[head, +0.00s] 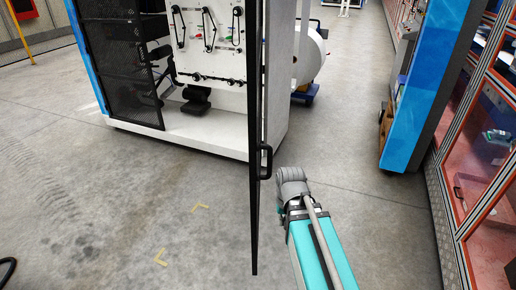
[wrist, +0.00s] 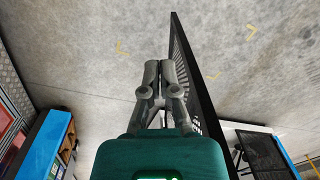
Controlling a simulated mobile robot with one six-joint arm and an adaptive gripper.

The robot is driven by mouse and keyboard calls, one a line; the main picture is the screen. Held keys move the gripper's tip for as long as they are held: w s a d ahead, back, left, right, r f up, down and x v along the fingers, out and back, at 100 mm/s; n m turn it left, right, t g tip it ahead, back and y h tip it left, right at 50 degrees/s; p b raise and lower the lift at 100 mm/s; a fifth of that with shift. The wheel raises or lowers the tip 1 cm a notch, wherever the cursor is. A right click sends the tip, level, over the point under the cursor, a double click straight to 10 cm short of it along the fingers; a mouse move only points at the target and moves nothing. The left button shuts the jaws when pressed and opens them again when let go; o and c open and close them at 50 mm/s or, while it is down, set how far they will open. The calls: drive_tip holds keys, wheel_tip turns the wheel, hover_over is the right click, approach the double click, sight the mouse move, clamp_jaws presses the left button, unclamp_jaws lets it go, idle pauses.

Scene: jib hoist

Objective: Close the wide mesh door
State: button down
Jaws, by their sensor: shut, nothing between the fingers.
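The wide mesh door (head: 256,210) stands open, swung out toward me from the white machine cabinet and seen almost edge-on in the head view. Its black handle (head: 267,161) sticks out on the right face. In the wrist view the door's frame and mesh (wrist: 193,75) run along the right of my fingers. My gripper (head: 290,174) is just right of the door, close to the handle in the head view. It also shows in the wrist view (wrist: 159,66), with its fingers together and empty. I cannot tell whether it touches the door.
The white cabinet (head: 222,138) holds belts on a panel, with another black mesh door (head: 122,75) at its left. A blue-sided unit (head: 424,85) stands to the right, before red-framed glass cases (head: 485,180).

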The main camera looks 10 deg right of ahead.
drive_tip(key=w+d+r+m+y+p, duration=0.4)
drive_tip(key=w+r+m, duration=0.3)
drive_tip(key=w+m, duration=0.2)
drive_tip(key=w+d+r+m+t+y+p, duration=0.1)
drive_tip(key=w+d+r+m+y+p, duration=0.3)
drive_tip(key=w+m, duration=0.5)
drive_tip(key=w+r, duration=0.2)
drive_tip(key=w, duration=0.2)
drive_tip(key=shift+d+r+m+t, duration=0.15)
drive_tip(key=shift+r+m+t, duration=0.15)
drive_tip(key=shift+r+m, duration=0.1)
drive_tip(key=shift+f, duration=0.1)
drive_tip(key=w+a+f+b, duration=0.2)
drive_tip(key=a+f+b, duration=0.5)
drive_tip(key=a, duration=0.4)
